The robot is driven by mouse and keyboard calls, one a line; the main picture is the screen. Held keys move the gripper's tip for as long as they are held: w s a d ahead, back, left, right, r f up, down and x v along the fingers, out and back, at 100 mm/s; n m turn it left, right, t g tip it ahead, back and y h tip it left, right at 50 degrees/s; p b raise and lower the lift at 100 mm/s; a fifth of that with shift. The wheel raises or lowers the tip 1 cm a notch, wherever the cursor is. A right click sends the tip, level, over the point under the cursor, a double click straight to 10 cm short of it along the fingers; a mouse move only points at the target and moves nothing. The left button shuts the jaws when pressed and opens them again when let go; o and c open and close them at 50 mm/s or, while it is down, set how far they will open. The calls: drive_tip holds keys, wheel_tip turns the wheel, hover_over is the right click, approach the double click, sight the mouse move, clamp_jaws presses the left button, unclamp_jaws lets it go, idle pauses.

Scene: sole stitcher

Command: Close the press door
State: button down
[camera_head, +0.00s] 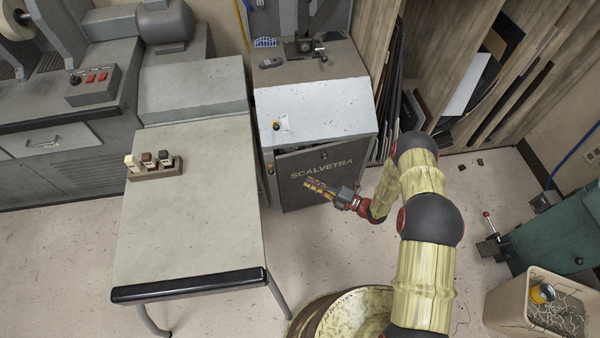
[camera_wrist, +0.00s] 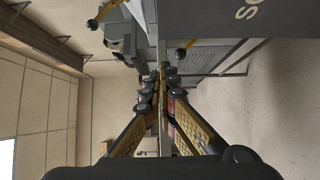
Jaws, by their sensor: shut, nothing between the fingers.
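The press door (camera_head: 325,158) is a dark grey panel lettered SCALVETRA on the lower front of the grey press (camera_head: 315,108). A narrow dark gap shows along its top edge; how far it stands open is hard to tell. In the wrist view part of the door (camera_wrist: 270,18) fills the top right, with its first letters showing. My gripper (camera_head: 308,184) is in front of the door's lower part, pointing left in the head view. Its fingers meet at the tips in the wrist view (camera_wrist: 160,76), shut and empty. Whether it touches the door cannot be told.
A pale table (camera_head: 190,215) stands left of the press, with a small block holder (camera_head: 155,170) on it. Boards (camera_head: 390,100) lean in racks at the right. A bin (camera_head: 510,300) and a green machine (camera_head: 555,225) stand front right. Floor between is mostly clear.

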sight(283, 158)
drive_tip(key=shift+w+d+b+x, duration=0.15)
drive_tip(key=shift+w+b+x, duration=0.4)
drive_tip(key=shift+x, duration=1.5)
drive_tip(key=shift+w+d+b+x, duration=0.2)
drive_tip(key=shift+b+x, duration=0.65)
drive_tip(key=shift+x, duration=1.15)
drive_tip(key=shift+w+d+b+x, duration=0.15)
drive_tip(key=shift+w+b+x, duration=0.4)
drive_tip(key=shift+x, duration=1.5)
drive_tip(key=shift+s, duration=0.15)
drive_tip(key=shift+w+a+m+t+h+b, duration=0.2)
drive_tip(key=shift+w+a+t+b, duration=0.1)
drive_tip(key=shift+w, duration=0.35)
drive_tip(key=shift+w+a+m+t+h+b, duration=0.1)
drive_tip(key=shift+w+a+m+t+b, duration=0.15)
drive_tip(key=shift+w, duration=0.45)
